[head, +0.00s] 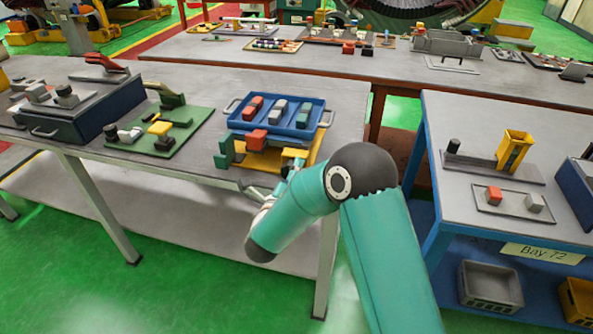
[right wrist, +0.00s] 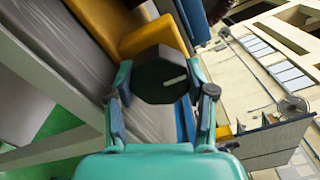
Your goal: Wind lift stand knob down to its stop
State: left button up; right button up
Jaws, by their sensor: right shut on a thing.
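The lift stand's dark many-sided knob (right wrist: 160,72) has a pale line on its face and sits between the two fingers of my right gripper (right wrist: 159,82) in the right wrist view. The gripper is shut on it. The yellow stand body (right wrist: 106,26) shows behind the knob. In the head view the yellow stand (head: 318,152) is at the front edge of the grey table, with a blue tray (head: 290,132) above it. My right gripper (head: 292,170) reaches its front there, and the knob is hidden. My left gripper is not in view.
The blue tray holds red, grey and green blocks. A green fixture board (head: 190,138) and a dark blue box (head: 95,115) stand to the left. A blue-framed side table (head: 450,200) stands at right, with a gap between the tables.

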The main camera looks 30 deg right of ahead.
jog(key=shift+a+f, duration=0.25)
jog(key=shift+a, duration=0.05)
jog(key=o, duration=0.9)
jog(key=shift+c, duration=0.2)
jog(key=shift+s+a+f, duration=0.1)
jog(key=shift+s+a, duration=0.15)
jog(key=shift+a, duration=0.1)
jog(key=v, duration=1.1)
jog(key=shift+r, duration=0.25)
jog(key=shift+s, duration=0.1)
